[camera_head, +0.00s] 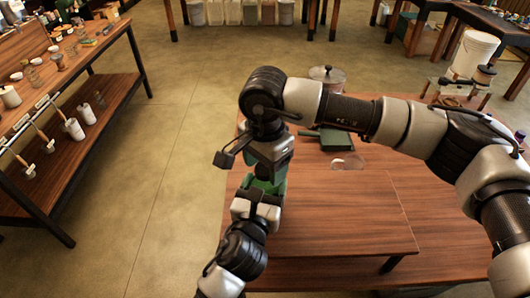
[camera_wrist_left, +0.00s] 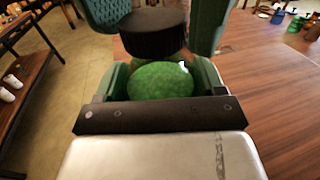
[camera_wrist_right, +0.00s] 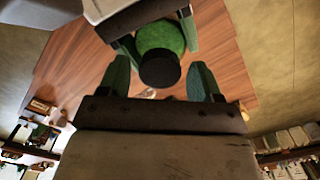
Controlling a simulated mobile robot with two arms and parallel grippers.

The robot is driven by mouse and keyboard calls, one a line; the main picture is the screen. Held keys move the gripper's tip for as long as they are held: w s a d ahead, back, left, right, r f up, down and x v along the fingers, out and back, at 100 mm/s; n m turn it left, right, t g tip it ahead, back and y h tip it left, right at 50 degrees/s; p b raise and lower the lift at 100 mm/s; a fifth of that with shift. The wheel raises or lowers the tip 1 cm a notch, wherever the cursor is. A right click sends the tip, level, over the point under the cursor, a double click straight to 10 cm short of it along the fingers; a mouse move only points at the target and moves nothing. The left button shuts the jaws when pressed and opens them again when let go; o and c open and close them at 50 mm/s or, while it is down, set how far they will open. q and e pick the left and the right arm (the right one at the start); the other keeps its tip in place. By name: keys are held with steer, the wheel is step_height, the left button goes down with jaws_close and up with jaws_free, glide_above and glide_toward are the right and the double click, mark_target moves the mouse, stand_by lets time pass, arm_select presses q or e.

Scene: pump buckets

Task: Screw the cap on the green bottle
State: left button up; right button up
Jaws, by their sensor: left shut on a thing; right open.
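The green bottle (camera_wrist_left: 160,80) is gripped between the fingers of my left gripper (camera_head: 265,188), seen in the left wrist view. A black cap (camera_wrist_left: 153,34) is at the bottle's top; whether it is fully seated cannot be told. In the right wrist view, the bottle (camera_wrist_right: 160,36) and the cap (camera_wrist_right: 160,70) show between the two grippers. My right gripper (camera_head: 270,168) is open, its green fingers on either side of the cap with gaps visible. In the head view, the bottle and cap are mostly hidden by the grippers.
A wooden table (camera_head: 350,215) lies below and right of the grippers, mostly clear. A shelf unit (camera_head: 100,110) with several containers is at left; open floor (camera_head: 165,190) lies between.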

steer(key=shift+f, duration=0.1)
steer(key=c, duration=0.9)
steer(key=o, duration=1.1)
step_height(320, 180, up, 12)
steer(key=shift+r, duration=0.1)
arm_select(q)
steer(key=o, duration=1.8)
